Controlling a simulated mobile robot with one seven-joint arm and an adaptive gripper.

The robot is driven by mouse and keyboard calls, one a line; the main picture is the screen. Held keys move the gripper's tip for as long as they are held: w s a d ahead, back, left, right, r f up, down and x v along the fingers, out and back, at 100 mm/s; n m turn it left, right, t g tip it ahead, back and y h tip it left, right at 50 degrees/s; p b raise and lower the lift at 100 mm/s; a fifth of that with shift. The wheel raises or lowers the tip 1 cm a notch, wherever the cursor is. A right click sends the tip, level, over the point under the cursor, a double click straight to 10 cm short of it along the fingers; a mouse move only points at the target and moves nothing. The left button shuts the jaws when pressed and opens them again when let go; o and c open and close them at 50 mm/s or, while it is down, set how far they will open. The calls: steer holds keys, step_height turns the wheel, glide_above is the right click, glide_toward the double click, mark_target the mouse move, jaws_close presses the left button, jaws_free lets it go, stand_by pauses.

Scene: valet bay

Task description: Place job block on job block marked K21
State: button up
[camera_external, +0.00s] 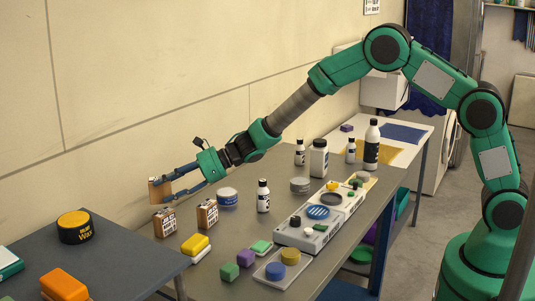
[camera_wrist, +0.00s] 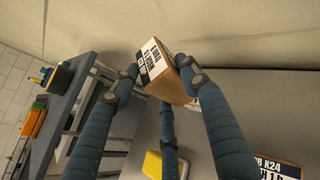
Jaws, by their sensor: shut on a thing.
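My gripper (camera_external: 168,190) is shut on a brown job block (camera_external: 157,191) and holds it in the air near the wall, above the table. In the wrist view the held job block (camera_wrist: 168,74) is tilted between the fingertips, its white and dark label partly legible. Two similar blocks stand on the table below: a left job block (camera_external: 164,222), under the held one, and a right job block (camera_external: 207,214). In the wrist view a block at the lower right edge (camera_wrist: 279,168) has a label like K24 or K21; the last digit is unclear. The other is mostly hidden behind a finger.
A yellow-and-white sponge (camera_external: 196,244) lies in front of the blocks. A separate table (camera_external: 110,252) at left holds a wax tin (camera_external: 75,227). The wall is close behind.

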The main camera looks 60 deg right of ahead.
steer(key=shift+f, duration=0.1)
steer(key=shift+f+b, duration=0.4)
steer(key=shift+f, duration=1.2)
steer(key=shift+f, duration=0.15)
steer(key=o, duration=1.2)
steer(key=shift+s+d+r, duration=0.15)
steer(key=shift+r, duration=0.05)
steer(key=p+v, duration=0.1)
steer(key=v, duration=1)
steer(key=shift+s+d+r, duration=0.15)
steer(key=shift+s, duration=0.1)
